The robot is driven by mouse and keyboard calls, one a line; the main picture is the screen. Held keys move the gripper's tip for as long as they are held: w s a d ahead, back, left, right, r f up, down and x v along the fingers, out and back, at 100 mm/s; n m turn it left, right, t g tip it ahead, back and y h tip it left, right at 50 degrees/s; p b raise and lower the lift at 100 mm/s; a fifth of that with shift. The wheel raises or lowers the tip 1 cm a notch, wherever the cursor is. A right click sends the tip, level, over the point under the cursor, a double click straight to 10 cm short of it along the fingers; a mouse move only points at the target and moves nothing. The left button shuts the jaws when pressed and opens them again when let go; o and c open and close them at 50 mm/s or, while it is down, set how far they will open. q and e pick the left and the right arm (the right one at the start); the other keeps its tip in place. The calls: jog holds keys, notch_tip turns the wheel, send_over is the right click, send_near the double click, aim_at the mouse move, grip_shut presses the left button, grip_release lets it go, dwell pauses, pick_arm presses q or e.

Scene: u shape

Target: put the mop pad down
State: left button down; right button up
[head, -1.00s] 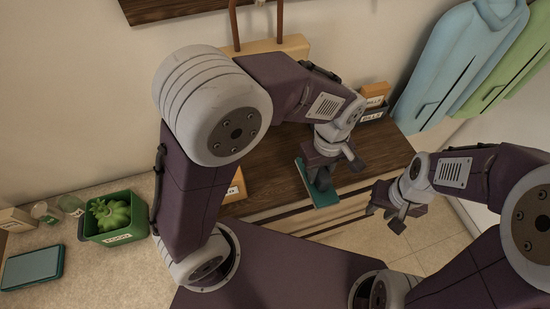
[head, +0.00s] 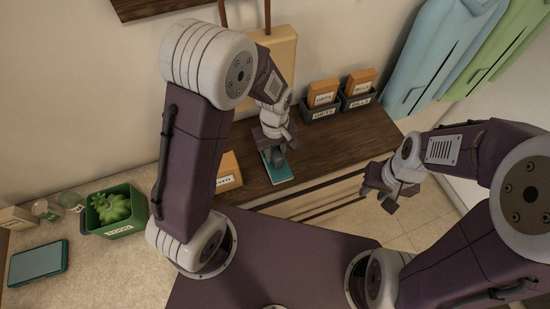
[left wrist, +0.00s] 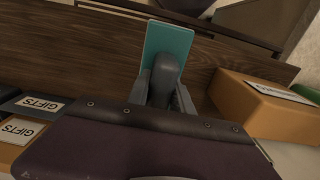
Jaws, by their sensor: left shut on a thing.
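The mop pad is a flat teal plate (head: 279,171) with a grey grip on top. My left gripper (head: 279,155) is shut on that grip and holds the pad over the dark wooden bench (head: 325,150), near its front edge. The pad looks level and close to the wood, but I cannot tell if it touches. In the left wrist view the pad (left wrist: 168,52) sticks out beyond the fingers (left wrist: 163,92), with wood grain behind it. My right gripper (head: 381,190) is open and empty in front of the bench.
An orange box (head: 229,172) stands close to the left of the pad. Dark bins labelled GIFTS (head: 321,111) and BILLS (head: 359,99) stand at the back right. A tan board (head: 284,55) leans on the wall behind. The bench right of the pad is clear.

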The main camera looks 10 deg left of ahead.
pick_arm(q)
notch_tip(320, 180, down, 4)
jog(key=shift+r+p, duration=0.1)
jog(key=shift+p, duration=0.4)
jog(key=shift+f, duration=0.25)
jog(key=c, duration=1.1)
grip_release()
jog(key=shift+r, duration=0.3)
jog(key=shift+w+r, duration=0.1)
jog(key=shift+r, duration=0.25)
notch_tip(320, 180, up, 11)
jog(key=shift+r+b, duration=0.1)
jog(key=shift+b, duration=0.8)
